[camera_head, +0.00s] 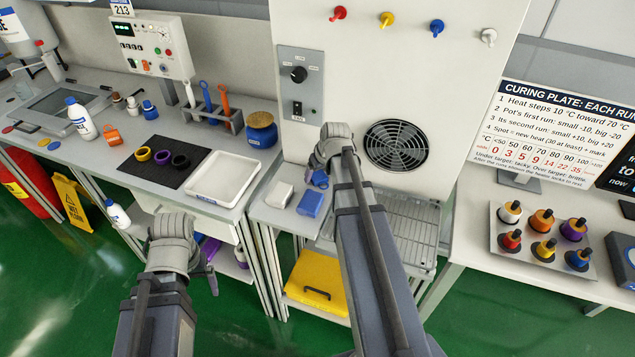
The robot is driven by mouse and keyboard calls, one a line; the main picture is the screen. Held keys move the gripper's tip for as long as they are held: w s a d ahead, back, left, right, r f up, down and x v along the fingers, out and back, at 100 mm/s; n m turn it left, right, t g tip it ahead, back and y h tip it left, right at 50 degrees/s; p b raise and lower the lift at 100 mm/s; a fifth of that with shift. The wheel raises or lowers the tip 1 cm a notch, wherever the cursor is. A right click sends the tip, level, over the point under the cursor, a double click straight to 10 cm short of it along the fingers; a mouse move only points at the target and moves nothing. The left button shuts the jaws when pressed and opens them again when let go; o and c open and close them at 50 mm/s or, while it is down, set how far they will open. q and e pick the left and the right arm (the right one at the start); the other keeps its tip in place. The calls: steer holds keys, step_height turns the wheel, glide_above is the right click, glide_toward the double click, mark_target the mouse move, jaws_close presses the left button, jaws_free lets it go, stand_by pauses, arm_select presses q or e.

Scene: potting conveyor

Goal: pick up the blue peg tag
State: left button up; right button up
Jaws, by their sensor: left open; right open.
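A small blue peg-shaped piece (437,28) sticks out from the upper part of the white cabinet front, in a row with a red, a yellow and a white one. A separate tag on it cannot be made out. My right gripper (321,168) is in front of the cabinet, below and left of the blue piece and well apart from it. It is open, its fingers partly hidden by my wrist. My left gripper (210,268) is open and low, in front of the left bench, far from the row.
A round fan grille (397,145) and a switch panel (299,88) are on the cabinet front. A blue box (311,203) and a white box (279,195) stand on a low shelf near my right gripper. A white tray (223,178) is on the left bench.

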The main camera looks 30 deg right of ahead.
arm_select(q)
steer(key=shift+r, duration=0.1)
arm_select(e)
steer(key=shift+r, duration=0.1)
jaws_close()
stand_by(0.4)
arm_select(q)
steer(key=shift+r, duration=0.1)
arm_select(e)
steer(key=shift+a+r, duration=0.1)
steer(key=shift+r, duration=0.05)
